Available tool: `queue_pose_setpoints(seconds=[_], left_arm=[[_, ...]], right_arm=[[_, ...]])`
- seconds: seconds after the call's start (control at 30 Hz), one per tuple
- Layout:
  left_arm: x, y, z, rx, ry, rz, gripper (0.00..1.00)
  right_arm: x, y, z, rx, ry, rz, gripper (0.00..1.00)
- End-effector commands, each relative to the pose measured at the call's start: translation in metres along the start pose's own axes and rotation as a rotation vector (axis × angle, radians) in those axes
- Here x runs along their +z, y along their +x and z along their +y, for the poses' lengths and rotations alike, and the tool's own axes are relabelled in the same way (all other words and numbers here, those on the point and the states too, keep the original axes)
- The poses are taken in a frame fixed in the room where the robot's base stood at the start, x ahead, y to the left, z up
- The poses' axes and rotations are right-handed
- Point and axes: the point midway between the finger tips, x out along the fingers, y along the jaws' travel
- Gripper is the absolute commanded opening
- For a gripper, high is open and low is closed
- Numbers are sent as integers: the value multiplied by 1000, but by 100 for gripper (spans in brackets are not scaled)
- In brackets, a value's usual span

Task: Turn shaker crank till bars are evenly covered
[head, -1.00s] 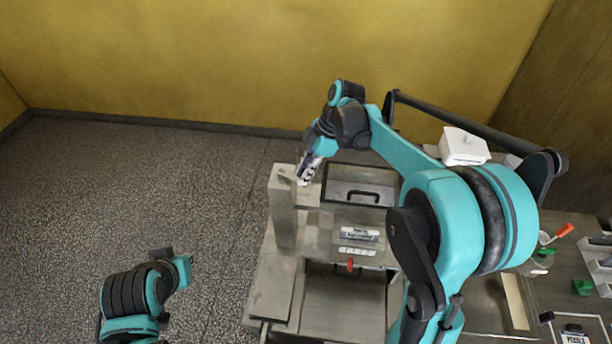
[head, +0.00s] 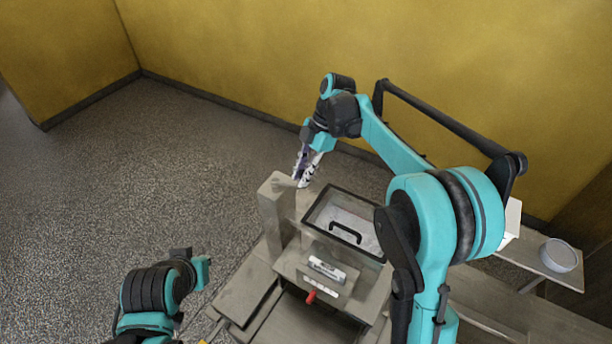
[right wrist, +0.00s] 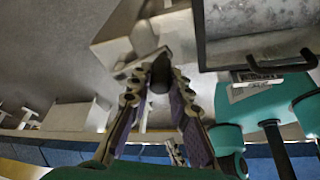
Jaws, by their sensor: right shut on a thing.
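The grey machine (head: 277,215) stands in the middle of the head view. Its framed see-through lid (head: 318,210) has a black handle, and pale speckled stuff shows behind it in the right wrist view (right wrist: 255,17). My right gripper (head: 302,183) reaches down at the machine's far left side. In the right wrist view, its fingers are shut on a dark knob (right wrist: 160,74), which looks like the crank's grip; the rest of the crank is hard to make out. I see no bars. My left arm is at the lower left, its gripper out of view.
A red knob (head: 311,297) sits on the machine's front, below a white label (head: 327,269). A round pale bowl (head: 559,255) stands on a bench at the right. My right arm spans the machine's right side. The floor at left is clear.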

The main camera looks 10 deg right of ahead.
Motion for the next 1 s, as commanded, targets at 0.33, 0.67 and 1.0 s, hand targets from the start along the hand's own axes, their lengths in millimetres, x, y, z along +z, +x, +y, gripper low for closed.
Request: queue_pose_setpoints(seconds=[0.33, 0.67, 1.0], left_arm=[[0, 0, 0, 0, 0, 0, 0], [0, 1, 0, 0, 0, 0, 0], [0, 0, 0, 0, 0, 0, 0]], right_arm=[[1, 1, 2, -12, -22, -2, 0], [0, 1, 2, -11, -22, -1, 39], [0, -1, 2, -10, -22, 0, 39]])
